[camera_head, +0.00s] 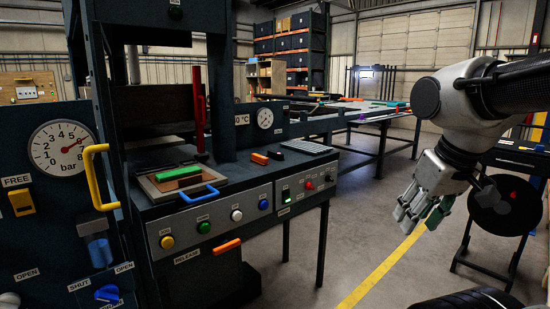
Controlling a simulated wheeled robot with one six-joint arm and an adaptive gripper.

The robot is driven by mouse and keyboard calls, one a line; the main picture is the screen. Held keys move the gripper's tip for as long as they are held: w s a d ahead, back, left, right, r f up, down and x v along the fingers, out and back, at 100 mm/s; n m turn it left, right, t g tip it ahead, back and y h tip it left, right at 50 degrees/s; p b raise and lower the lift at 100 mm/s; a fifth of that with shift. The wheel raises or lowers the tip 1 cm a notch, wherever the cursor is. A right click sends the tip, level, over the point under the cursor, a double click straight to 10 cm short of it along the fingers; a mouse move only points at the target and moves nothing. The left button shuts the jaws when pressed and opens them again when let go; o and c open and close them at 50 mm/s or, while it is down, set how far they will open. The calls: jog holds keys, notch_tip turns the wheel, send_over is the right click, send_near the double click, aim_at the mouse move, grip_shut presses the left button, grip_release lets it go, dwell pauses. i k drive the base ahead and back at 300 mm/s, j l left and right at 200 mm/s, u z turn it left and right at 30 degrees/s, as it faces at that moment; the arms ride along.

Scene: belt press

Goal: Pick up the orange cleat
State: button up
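A small orange cleat (260,159) lies on the press bench top, right of the tray and just left of a black piece of similar size. My gripper (420,217) hangs at the right of the view, over the open floor and well apart from the bench. Its fingers point down and look spread, with nothing clearly between them. A green patch shows at the right-hand finger; I cannot tell whether it is part of the finger.
A framed tray (200,192) with a green block (177,174) and blue handle stands left of the cleat. An orange release handle (227,246) juts below the button panel. A round dark stand (505,207) is at right.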

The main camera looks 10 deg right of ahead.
aim_at(262, 160)
jog(key=i+l+u, duration=0.3)
jog(key=i+l, duration=0.35)
jog(key=i, duration=0.4)
jog(key=i+l+u, duration=0.35)
jog(key=i+l, duration=0.5)
jog(key=i, duration=0.15)
